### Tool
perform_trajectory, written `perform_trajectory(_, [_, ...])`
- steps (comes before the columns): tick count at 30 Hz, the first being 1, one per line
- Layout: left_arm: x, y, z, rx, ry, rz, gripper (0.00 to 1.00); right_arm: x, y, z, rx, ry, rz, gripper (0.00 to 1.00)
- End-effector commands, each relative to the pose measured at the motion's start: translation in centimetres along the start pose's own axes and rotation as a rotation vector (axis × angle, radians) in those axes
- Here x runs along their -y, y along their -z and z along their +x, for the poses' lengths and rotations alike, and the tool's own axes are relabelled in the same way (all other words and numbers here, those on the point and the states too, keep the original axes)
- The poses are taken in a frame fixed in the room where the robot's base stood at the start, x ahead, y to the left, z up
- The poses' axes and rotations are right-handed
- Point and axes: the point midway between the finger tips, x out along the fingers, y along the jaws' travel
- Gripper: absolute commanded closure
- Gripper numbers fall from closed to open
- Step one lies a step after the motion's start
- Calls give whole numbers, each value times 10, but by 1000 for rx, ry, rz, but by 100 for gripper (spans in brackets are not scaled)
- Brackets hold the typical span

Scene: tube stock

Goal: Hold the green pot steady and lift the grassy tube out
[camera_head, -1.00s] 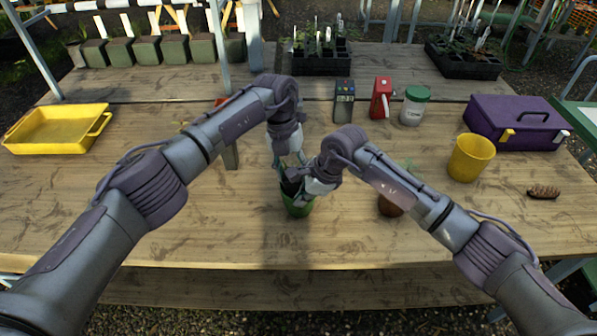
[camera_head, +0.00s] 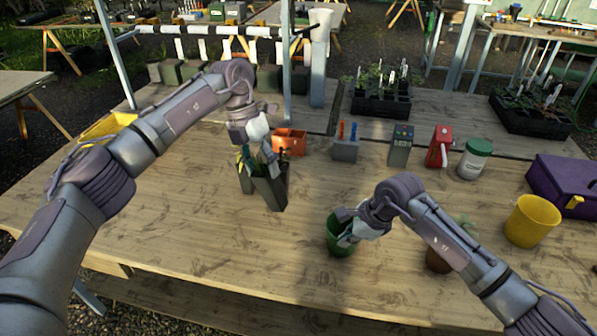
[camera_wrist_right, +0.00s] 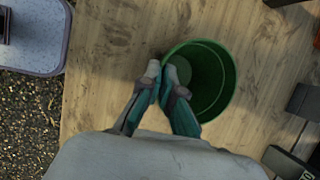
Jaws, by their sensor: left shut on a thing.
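The green pot (camera_head: 341,240) stands on the table, and the right wrist view shows it (camera_wrist_right: 213,92) from above with its inside empty. My right gripper (camera_head: 352,228) is shut on the pot's near rim; its fingertips (camera_wrist_right: 164,74) pinch the wall in the right wrist view. My left gripper (camera_head: 258,156) is left of and behind the pot, above the table. It is shut on a dark tube (camera_head: 246,181), mostly hidden by the fingers and by a tall grey holder (camera_head: 272,192). Grass on the tube cannot be made out, nor whether tube and holder touch.
An orange box (camera_head: 290,142) and a grey block with markers (camera_head: 345,150) stand behind the holder. A brown pot (camera_head: 437,262) and a yellow pot (camera_head: 532,221) are to the right. The table between holder and green pot is clear.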

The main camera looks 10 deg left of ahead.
Motion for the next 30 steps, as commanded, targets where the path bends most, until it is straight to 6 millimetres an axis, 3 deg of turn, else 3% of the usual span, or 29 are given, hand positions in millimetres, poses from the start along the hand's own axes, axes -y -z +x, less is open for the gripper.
perform_trajectory(2, [-21, 4, -7, 3, 0, -4, 100, 0, 0, 0, 0, 0, 0, 100])
perform_trajectory(9, [-49, 13, -32, -43, -227, -25, 100, 0, 0, 0, 0, 0, 0, 100])
perform_trajectory(22, [-58, 16, -38, -57, -294, -35, 100, 0, 0, 0, 0, 0, 0, 100])
perform_trajectory(28, [-58, 16, -38, -57, -293, -35, 100, 0, 0, 0, 0, 0, 0, 68])
perform_trajectory(30, [-58, 16, -38, -57, -292, -34, 100, 0, 0, 0, 0, 0, 0, 65])
